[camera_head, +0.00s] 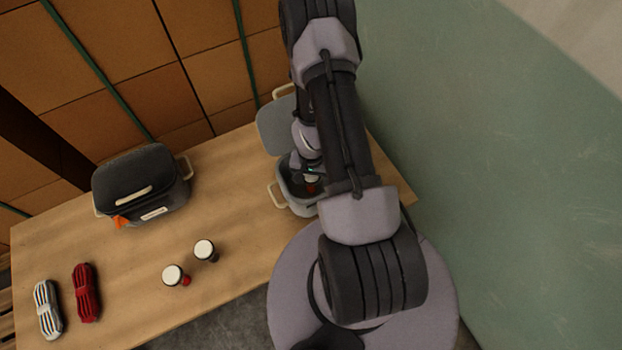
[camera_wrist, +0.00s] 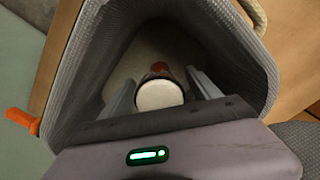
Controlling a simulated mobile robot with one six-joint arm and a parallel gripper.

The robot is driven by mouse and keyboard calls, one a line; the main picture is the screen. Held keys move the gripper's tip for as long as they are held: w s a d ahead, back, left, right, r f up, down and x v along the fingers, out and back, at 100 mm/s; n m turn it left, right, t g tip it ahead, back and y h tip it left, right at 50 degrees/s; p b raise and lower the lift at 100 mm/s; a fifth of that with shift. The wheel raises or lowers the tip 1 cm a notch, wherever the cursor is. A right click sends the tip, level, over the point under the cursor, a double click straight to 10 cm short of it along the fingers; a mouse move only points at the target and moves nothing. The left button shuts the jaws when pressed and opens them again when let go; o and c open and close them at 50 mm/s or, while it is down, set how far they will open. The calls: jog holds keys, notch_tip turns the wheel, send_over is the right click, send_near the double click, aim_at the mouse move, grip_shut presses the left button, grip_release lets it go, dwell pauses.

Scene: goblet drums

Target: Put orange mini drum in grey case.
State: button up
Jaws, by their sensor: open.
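The grey case (camera_head: 298,201) stands open at the right end of the table, its lid (camera_head: 277,124) raised at the back. The wrist view looks down into its grey inside (camera_wrist: 85,75). The orange mini drum (camera_wrist: 160,95) is inside the case, its white head facing the camera and a bit of orange body showing beyond. My gripper (camera_wrist: 160,78) is down in the case, jaws open, one finger on each side of the drum with gaps showing. Whether the drum's base touches the case floor is hidden. In the head view my arm covers part of the case.
A dark closed case (camera_head: 140,190) with an orange tag stands at the left back. Two white-topped drums (camera_head: 173,275) (camera_head: 205,250) stand near the front edge. Red (camera_head: 86,292) and white (camera_head: 47,310) rope bundles lie at the left. The table's middle is clear.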

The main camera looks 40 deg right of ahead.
notch_tip(320, 180, up, 12)
jog(key=p, duration=1)
jog(key=shift+f+p, duration=0.1)
jog(key=shift+p, duration=0.3)
jog(key=w+a+r+n+t, duration=0.15)
jog(key=w+r, duration=0.45)
jog(key=r, duration=0.7)
jog(key=a+r+n+t, duration=0.1)
jog(key=a+r, duration=0.3)
jog(key=r, duration=0.4)
jog(key=a+r+t, duration=0.1)
jog(key=a+r, duration=0.3)
jog(key=r, duration=0.5)
jog(key=s+a+r+n+t+y, duration=0.2)
jog(key=s+a+r+n, duration=0.1)
jog(key=s+a+r, duration=1.1)
notch_tip(320, 180, down, 8)
jog(key=d+b, duration=0.2)
jog(key=b, duration=0.8)
jog(key=shift+d, duration=0.15)
jog(key=shift+s+f, duration=0.1)
